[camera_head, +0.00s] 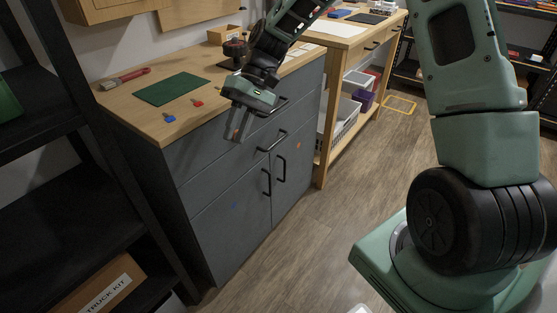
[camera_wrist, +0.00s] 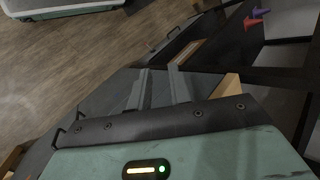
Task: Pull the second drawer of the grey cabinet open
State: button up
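The grey cabinet (camera_head: 230,195) stands under a wooden worktop in the head view. Its second drawer (camera_head: 215,172) has a black bar handle (camera_head: 272,141) and looks shut, flush with the front. The top drawer's handle (camera_head: 271,107) is above it, partly behind my gripper. Two upright door handles (camera_head: 267,182) are below. My gripper (camera_head: 239,126) points down in front of the upper cabinet, left of the second drawer's handle and apart from it. In the wrist view, my gripper (camera_wrist: 161,88) shows two fingers with an empty gap between them.
A green mat (camera_head: 171,89), a red brush (camera_head: 124,78) and small blue and red pieces lie on the worktop. A black shelf (camera_head: 70,240) stands at the left. A wooden bench (camera_head: 326,130) with bins adjoins on the right. The floor (camera_head: 310,240) before the cabinet is clear.

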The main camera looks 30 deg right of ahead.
jog(key=w+d+f+m+t+y+b, duration=0.1)
jog(key=w+d+f+y+b, duration=0.15)
jog(key=d+f, duration=0.3)
jog(key=w+d+f+m+t+y+b, duration=0.1)
jog(key=w+d+f+m+y+b, duration=0.1)
jog(key=w+d+f, duration=0.35)
jog(key=m+t+y+b, duration=0.3)
jog(key=m+t+b, duration=0.1)
jog(key=t+b, duration=0.35)
send_near(280, 141)
jog(key=shift+t, duration=0.25)
jog(key=b+x, duration=0.2)
jog(key=x, duration=0.8)
jog(key=shift+a+f+b, duration=0.2)
jog(key=shift+a+b, duration=0.15)
jog(key=shift+a, duration=0.05)
grip_shut()
